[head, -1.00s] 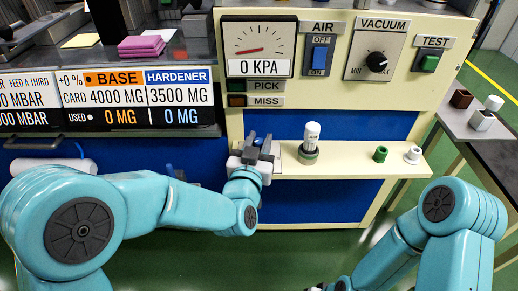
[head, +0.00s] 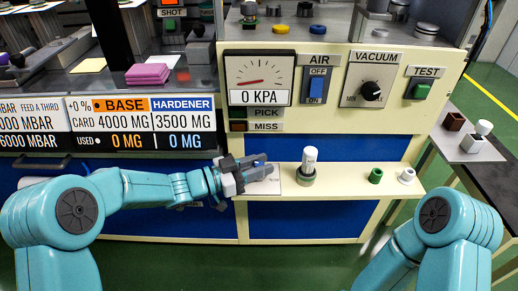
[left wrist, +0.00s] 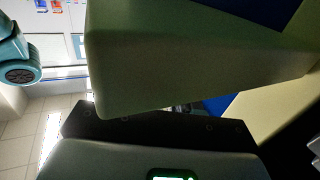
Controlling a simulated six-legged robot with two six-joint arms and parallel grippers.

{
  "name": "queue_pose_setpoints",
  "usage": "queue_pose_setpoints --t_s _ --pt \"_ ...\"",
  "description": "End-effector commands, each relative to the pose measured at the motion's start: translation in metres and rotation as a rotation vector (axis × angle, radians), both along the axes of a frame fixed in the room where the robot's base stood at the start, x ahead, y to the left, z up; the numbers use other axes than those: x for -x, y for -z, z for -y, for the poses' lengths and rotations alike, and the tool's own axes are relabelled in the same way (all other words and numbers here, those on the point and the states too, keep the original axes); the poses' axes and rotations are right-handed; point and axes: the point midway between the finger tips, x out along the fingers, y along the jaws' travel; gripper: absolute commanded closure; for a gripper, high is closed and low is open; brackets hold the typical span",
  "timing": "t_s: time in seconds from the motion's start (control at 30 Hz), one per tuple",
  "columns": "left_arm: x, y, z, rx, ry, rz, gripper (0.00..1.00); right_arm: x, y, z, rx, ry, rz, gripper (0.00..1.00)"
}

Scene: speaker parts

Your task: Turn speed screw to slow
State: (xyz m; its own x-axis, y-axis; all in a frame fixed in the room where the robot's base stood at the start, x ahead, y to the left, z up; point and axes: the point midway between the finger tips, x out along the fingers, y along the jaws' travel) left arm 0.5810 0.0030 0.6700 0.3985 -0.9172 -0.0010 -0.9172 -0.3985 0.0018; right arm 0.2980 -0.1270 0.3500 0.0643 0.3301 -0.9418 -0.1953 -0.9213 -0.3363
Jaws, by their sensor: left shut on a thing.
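My left gripper (head: 262,170) is at the left end of the cream shelf, over a small pale plate (head: 271,186) with tiny lettering that I cannot read. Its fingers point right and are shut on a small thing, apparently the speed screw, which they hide. I cannot tell the screw's setting. In the left wrist view the cream shelf edge (left wrist: 180,65) fills much of the picture next to the dark gripper body, and the fingertips' grip is not clear. My right gripper is out of the head view; only its arm shows at the lower right.
A white-capped bottle in a dark ring holder (head: 308,165) stands just right of the gripper. A green ring (head: 375,176) and a white ring (head: 407,176) sit further right. Above are the gauge (head: 259,78), AIR switch (head: 318,86) and VACUUM knob (head: 371,91).

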Motion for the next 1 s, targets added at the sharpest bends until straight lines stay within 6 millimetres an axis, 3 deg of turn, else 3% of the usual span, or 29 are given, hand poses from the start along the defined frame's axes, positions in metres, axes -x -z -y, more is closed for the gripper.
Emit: queue_pose_setpoints --t_s 0.03,0.3,1.0 --pt "-0.003 -0.01 -0.001 0.004 0.032 0.004 0.99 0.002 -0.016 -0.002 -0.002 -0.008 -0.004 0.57" --pt "-0.002 -0.005 0.0 0.005 0.22 0.006 0.99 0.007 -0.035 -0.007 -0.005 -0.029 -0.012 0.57" --pt "-0.001 -0.002 0.0 0.002 0.356 0.006 0.99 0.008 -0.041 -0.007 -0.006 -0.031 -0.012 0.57"
